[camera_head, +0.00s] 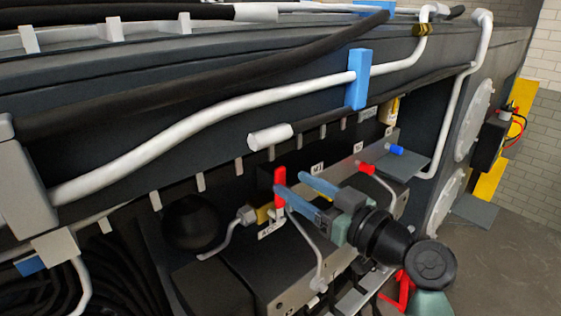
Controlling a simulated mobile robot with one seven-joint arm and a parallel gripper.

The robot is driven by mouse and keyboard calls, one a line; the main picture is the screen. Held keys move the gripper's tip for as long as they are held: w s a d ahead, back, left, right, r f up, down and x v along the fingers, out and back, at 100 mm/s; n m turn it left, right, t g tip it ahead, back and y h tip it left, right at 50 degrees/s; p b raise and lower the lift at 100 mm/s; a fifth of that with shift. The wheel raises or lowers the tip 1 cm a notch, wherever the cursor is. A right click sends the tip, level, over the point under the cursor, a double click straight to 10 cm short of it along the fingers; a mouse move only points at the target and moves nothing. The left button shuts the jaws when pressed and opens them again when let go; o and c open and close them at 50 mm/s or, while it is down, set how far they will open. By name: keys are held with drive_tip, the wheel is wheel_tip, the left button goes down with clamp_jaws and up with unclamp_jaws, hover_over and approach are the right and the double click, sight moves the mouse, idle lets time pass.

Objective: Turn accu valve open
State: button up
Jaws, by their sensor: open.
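A red valve handle (280,175) stands upright on a brass fitting (264,214), above a white label that seems to read ACC. A round black accumulator (190,222) sits to the left, joined to the fitting by a metal connector. My gripper (290,182) reaches in from the lower right with its two blue fingers apart and nothing visibly held. The tip of the lower finger overlaps the handle in the picture. The upper finger's tip is right of the handle. I cannot tell whether either finger touches it.
White pipes (200,113) and a blue clamp (358,78) cross above the gripper. A second red-tipped lever (366,168) and a blue-tipped one (396,150) are to the right. Metal tubes (312,245) run below the handle. Open floor lies at the lower right.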

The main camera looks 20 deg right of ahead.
sight(282, 177)
drive_tip(key=x, duration=0.2)
drive_tip(key=p+x, duration=0.1)
drive_tip(key=x, duration=0.1)
drive_tip(key=shift+a+r, duration=0.1)
drive_tip(key=shift+r, duration=0.15)
drive_tip(key=shift+w+f+p, duration=0.2)
drive_tip(key=shift+w+p, duration=0.15)
drive_tip(key=shift+w, duration=0.15)
drive_tip(key=shift+a, duration=0.1)
clamp_jaws()
idle(0.7)
